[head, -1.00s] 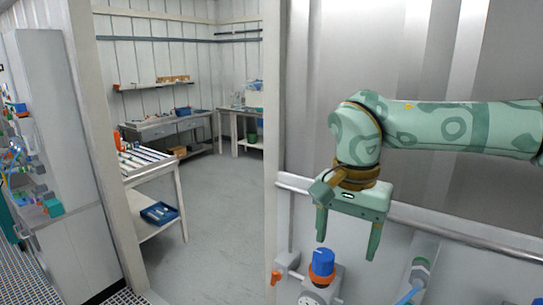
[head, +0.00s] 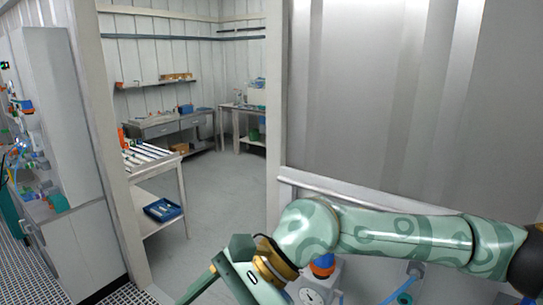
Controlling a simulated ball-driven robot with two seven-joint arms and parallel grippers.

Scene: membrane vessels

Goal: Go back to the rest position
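My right arm (head: 400,238), pale green with darker patches, comes in from the right and reaches across the lower part of the head view. My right gripper (head: 226,288) is at the bottom, left of centre, tilted down to the left. One finger shows at the outer end of its hand, standing wide; the other finger is cut off by the bottom edge. I see nothing held in it. My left gripper is not in view.
A blue and orange valve knob (head: 322,267) and a gauge (head: 312,296) sit close behind my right forearm, partly hidden. A steel wall (head: 375,110) with a rail stands behind. Left is a doorway to a room with a bench (head: 157,158) and open floor (head: 215,195).

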